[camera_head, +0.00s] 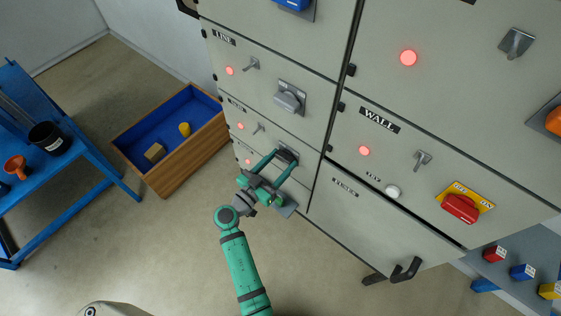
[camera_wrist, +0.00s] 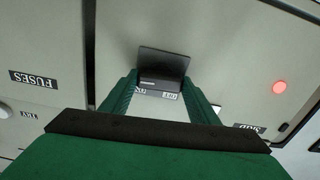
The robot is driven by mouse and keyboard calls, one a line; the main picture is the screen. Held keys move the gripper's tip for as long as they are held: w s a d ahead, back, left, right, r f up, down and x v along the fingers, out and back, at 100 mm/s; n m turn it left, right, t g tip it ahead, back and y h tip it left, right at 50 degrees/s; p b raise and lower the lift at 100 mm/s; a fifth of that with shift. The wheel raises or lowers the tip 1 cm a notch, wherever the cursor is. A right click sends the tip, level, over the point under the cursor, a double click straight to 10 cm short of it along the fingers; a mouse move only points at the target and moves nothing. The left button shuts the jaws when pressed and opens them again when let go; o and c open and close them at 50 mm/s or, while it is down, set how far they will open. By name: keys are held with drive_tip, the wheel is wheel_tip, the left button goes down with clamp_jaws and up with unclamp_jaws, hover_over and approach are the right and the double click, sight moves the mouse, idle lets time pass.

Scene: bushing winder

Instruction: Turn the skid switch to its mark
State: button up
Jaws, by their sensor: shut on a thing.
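The skid switch (camera_head: 288,153) is a dark knob low on the left cabinet column, partly hidden by my gripper in the head view. The mark itself is hard to read. An upside-down label (camera_wrist: 246,127), seemingly SKID, is at the right. My green gripper (camera_head: 283,160) reaches up to the panel; its fingers (camera_wrist: 161,85) are shut on the switch, one on each side.
A grey switch (camera_head: 289,98) sits on the panel above, beside small levers and red lamps (camera_head: 240,126). The WALL panel (camera_head: 379,119) with a red switch (camera_head: 460,208) is at the right. A blue-lined wooden crate (camera_head: 182,160) and a blue rack (camera_head: 75,150) stand at the left.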

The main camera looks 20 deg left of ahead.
drive_tip(key=n, duration=0.8)
drive_tip(key=shift+n, duration=0.3)
drive_tip(key=n, duration=0.4)
drive_tip(key=shift+n, duration=2.3)
drive_tip(key=o, duration=1)
drive_tip(key=shift+o, duration=0.2)
